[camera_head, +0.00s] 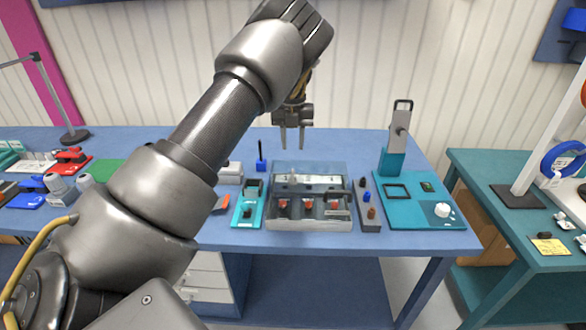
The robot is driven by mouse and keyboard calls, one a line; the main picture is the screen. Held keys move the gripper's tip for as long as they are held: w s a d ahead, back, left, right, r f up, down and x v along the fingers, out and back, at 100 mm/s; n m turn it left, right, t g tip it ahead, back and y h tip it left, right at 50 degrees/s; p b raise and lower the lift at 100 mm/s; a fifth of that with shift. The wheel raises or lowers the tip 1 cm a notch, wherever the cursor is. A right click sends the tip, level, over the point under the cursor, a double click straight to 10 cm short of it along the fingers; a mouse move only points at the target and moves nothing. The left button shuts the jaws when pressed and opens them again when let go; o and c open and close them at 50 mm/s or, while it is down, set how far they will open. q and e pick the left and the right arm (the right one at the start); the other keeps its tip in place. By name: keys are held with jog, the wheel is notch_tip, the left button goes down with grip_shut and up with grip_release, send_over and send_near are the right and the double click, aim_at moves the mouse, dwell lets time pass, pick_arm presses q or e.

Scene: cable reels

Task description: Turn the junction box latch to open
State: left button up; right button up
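My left arm comes in from the lower left and crosses the picture. My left gripper (293,145) hangs fingers down above the back of the blue table, with its two fingers apart and nothing between them. It is over the back part of a grey box (308,224) with a clear raised cover, which looks like the junction box. Red-topped parts (309,204) sit in a row inside the box. I cannot make out the latch at this size. The gripper appears apart from the box. My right gripper is not in view.
Right of the box are a grey strip with small knobs (369,212) and a teal panel (418,213) with a white dial. Behind them stands a teal block with an upright metal lever (399,125). A teal tray (246,214) is left of the box. A second table (500,170) stands right.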

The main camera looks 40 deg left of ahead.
aim_at(292, 173)
pick_arm(q)
notch_tip(292, 173, down, 8)
jog(key=p, duration=0.2)
jog(key=shift+f+p, duration=0.25)
jog(key=shift+p, duration=0.1)
jog(key=shift+f, duration=0.75)
jog(key=shift+c, duration=0.4)
grip_shut()
